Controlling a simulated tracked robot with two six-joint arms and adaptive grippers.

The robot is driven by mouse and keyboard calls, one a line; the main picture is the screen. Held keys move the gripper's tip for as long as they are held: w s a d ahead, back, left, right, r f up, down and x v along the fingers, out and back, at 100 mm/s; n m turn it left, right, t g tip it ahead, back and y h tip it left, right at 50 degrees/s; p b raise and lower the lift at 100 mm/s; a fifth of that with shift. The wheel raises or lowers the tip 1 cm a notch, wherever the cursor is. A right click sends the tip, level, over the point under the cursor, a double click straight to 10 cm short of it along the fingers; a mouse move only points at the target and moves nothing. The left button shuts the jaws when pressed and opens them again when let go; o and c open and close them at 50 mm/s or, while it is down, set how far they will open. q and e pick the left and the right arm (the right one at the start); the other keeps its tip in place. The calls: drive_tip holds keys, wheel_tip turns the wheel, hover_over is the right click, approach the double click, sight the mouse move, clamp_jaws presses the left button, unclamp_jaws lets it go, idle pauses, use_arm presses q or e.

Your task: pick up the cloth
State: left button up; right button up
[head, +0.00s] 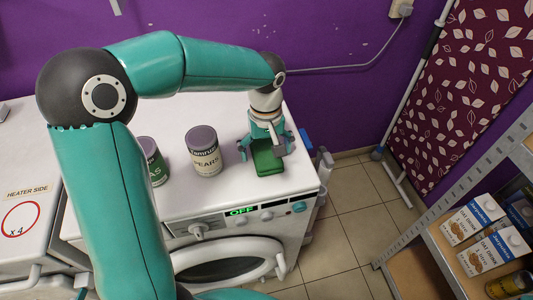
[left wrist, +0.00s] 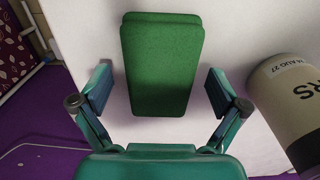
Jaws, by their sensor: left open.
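The cloth (head: 268,161) is a green folded rectangle lying on the white top of the washing machine, near its right front corner. In the left wrist view the cloth (left wrist: 161,62) lies between and beyond the fingers. My left gripper (head: 266,148) is above the cloth, pointing down at it. The left wrist view shows this gripper (left wrist: 158,92) with its fingers apart on either side of the cloth and a gap on each side. It holds nothing. My right gripper is not in view.
A pears can (head: 203,152) stands left of the cloth, and shows close to one finger in the left wrist view (left wrist: 292,105). A green-labelled can (head: 152,161) stands further left. A shelf with oat drink cartons (head: 472,219) is at the right. The floor (head: 345,225) between is clear.

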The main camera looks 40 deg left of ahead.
use_arm(q)
drive_tip(key=shift+c, duration=0.2)
drive_tip(key=c, duration=1.2)
drive_tip(key=shift+r, duration=0.15)
